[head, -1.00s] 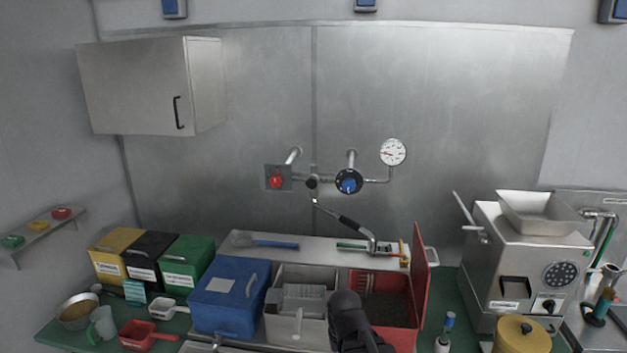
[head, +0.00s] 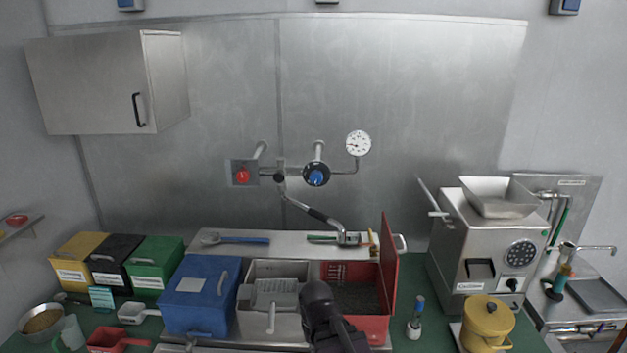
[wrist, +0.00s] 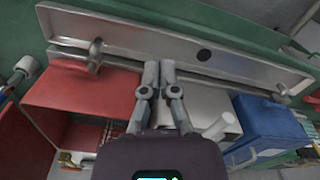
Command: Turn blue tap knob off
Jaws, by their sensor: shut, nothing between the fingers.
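The blue tap knob (head: 316,178) sits on a round black dial plate on the steel back wall, in the middle of the head view. A red knob (head: 242,175) is on a square plate to its left, on the same pipework. My gripper (wrist: 160,66) shows in the wrist view with its two fingers together and nothing between them. It points down over the front edge of the counter, near the grey and red bins. In the head view my dark arm shows at the bottom middle, well below and in front of the knob. The knob is not in the wrist view.
A pressure gauge (head: 358,143) is right of the blue knob, and a hose with a black grip hangs below it. A blue bin (head: 200,295), a grey bin and an open red bin (head: 388,270) stand below. The grinder (head: 480,245) is at right. The wall around the knob is clear.

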